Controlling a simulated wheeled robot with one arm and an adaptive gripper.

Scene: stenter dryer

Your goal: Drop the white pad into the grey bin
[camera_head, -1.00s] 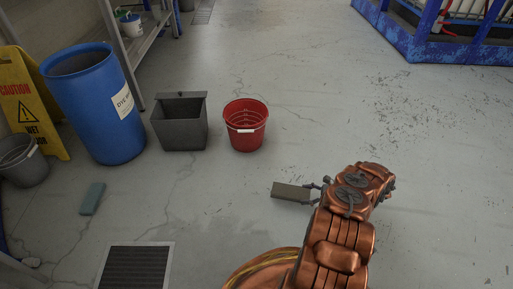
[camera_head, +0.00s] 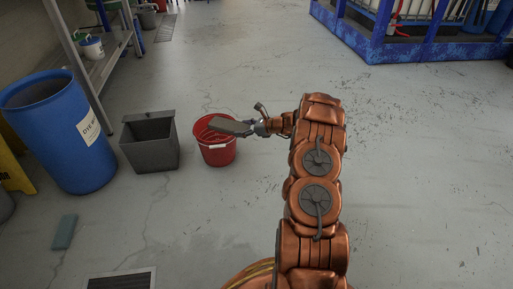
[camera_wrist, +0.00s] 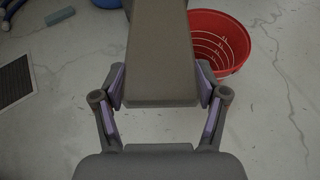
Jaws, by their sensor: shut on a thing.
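My gripper (camera_head: 256,127) is shut on a flat, grey-beige pad (camera_head: 228,126), the only pad here that could be the white one. The pad is held by one end and points left. In the head view it overlaps the rim of the red bucket. In the wrist view the pad (camera_wrist: 160,50) sits between both fingers, with the bucket below and to its right. The grey bin (camera_head: 150,158) is a square, open-topped container on the floor, left of the red bucket. The gripper and pad are apart from it, to its right.
The red bucket (camera_head: 217,154) stands right of the grey bin. A blue drum (camera_head: 70,150) stands left of it. A teal pad (camera_head: 65,232) lies on the floor near a dark floor grate (camera_head: 122,281). A shelf (camera_head: 112,65) stands behind. Floor to the right is clear.

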